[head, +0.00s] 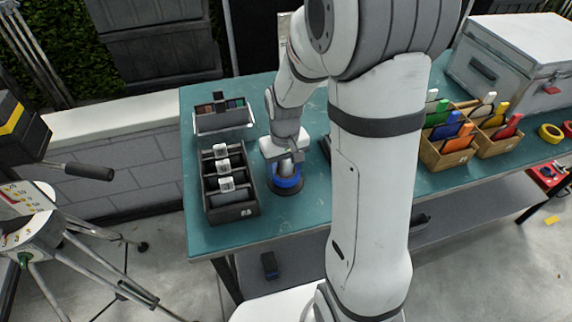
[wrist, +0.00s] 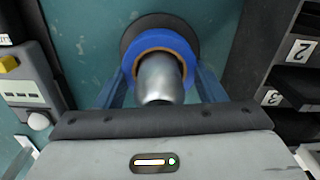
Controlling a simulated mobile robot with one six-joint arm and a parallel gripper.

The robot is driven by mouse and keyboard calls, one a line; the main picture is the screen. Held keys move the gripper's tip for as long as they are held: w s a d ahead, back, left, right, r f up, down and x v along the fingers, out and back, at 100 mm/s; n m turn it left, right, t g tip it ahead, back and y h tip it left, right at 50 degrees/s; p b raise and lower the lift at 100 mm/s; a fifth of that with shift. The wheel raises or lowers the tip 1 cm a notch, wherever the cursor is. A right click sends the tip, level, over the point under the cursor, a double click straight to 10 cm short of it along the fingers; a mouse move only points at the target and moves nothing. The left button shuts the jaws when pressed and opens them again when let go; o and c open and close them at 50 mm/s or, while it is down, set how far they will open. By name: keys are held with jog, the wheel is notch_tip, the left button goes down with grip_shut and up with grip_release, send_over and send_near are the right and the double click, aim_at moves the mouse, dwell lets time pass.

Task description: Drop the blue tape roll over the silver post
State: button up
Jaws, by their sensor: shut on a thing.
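The blue tape roll (head: 288,183) is around the silver post (head: 286,168), low down near the post's round dark base (head: 285,193). In the wrist view the roll (wrist: 190,50) rings the post (wrist: 158,78), with its brown core close around the metal. The dark base (wrist: 128,38) shows past the roll's edge. My gripper (head: 286,172) is above the roll, its fingers at the roll's two sides. They also show in the wrist view (wrist: 160,68), shut on the roll. Whether the roll touches the base is hard to tell.
A black compartment tray (head: 230,210) stands close left of the post, with a small grey box (head: 222,121) behind it. Free teal table (head: 225,238) lies in front.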

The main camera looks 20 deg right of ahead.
jog(key=shift+f+b, duration=0.35)
jog(key=shift+f, duration=0.25)
jog(key=o, duration=1.1)
jog(key=shift+r, duration=0.15)
notch_tip(320, 180, up, 7)
jog(key=shift+f, duration=0.1)
jog(key=shift+r, duration=0.45)
jog(key=shift+s+r, duration=0.1)
jog(key=s+r+t, duration=0.1)
jog(key=s+r, duration=0.1)
jog(key=s, duration=0.2)
jog(key=s+r+m, duration=0.1)
jog(key=s+r, duration=0.1)
jog(key=s, duration=0.3)
jog(key=s+r+t, duration=0.1)
jog(key=s+r, duration=0.2)
jog(key=s, duration=0.2)
jog(key=shift+s+d+t, duration=0.2)
jog(key=shift+d+t, duration=0.05)
jog(key=shift+t, duration=0.05)
